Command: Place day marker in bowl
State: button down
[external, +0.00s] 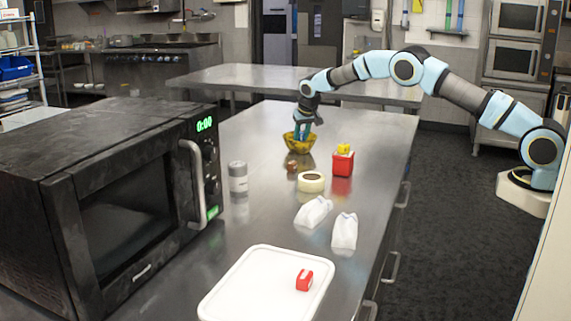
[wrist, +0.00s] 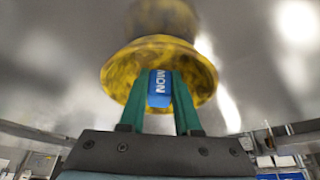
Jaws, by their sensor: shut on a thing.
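The day marker (wrist: 160,88) is a small blue block with white "MON" lettering, held between the green fingers of my gripper (wrist: 161,92). The bowl (external: 290,143) is yellow with dark mottling and stands near the far part of the steel counter. In the external view my gripper (external: 302,132) points down at the bowl, with its fingertips at or within the rim; the marker is hidden there. In the wrist view the bowl (wrist: 118,75) spreads behind the marker and fingertips. I cannot tell whether the marker touches the bowl.
On the counter (external: 255,220) are a small brown block (external: 292,167), a round cream container (external: 311,182), a red box (external: 343,165) with a yellow item, a grey can (external: 238,179) and two white bags (external: 313,212). A white tray (external: 235,290) bears a red block (external: 304,280). A microwave (external: 110,200) stands left.

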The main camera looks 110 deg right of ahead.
aim_at(301, 133)
jog(key=c, duration=0.5)
grip_release()
jog(key=shift+c, duration=0.2)
notch_tip(301, 133, up, 7)
jog(key=p, duration=0.4)
jog(key=shift+r, duration=0.1)
jog(key=shift+a, duration=0.1)
